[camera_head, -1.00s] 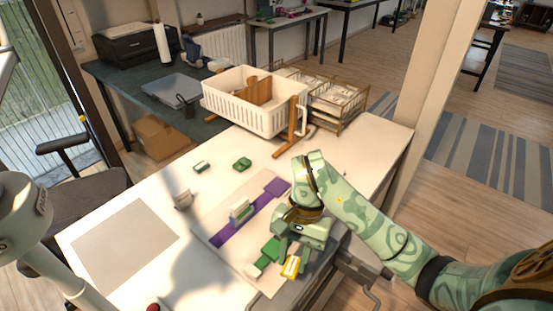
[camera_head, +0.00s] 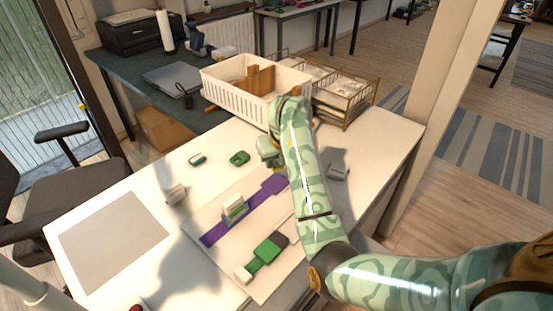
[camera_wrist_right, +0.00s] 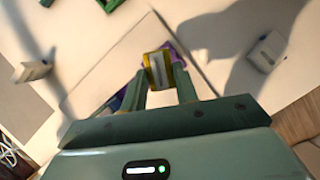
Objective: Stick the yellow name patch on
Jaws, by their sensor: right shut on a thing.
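The yellow name patch (camera_wrist_right: 158,68) shows in the right wrist view, shut between the fingertips of my right gripper (camera_wrist_right: 160,84). It is a yellow-edged piece with a pale middle. In the wrist view purple (camera_wrist_right: 178,52) shows behind the patch; I cannot tell the gap. My left gripper is not in view.
Green pieces (camera_head: 268,250) lie at the board's front. A green ring-like piece (camera_head: 239,158) and small blocks (camera_head: 176,193) lie around. A white basket (camera_head: 245,95) stands behind. A grey mat (camera_head: 113,238) is bare.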

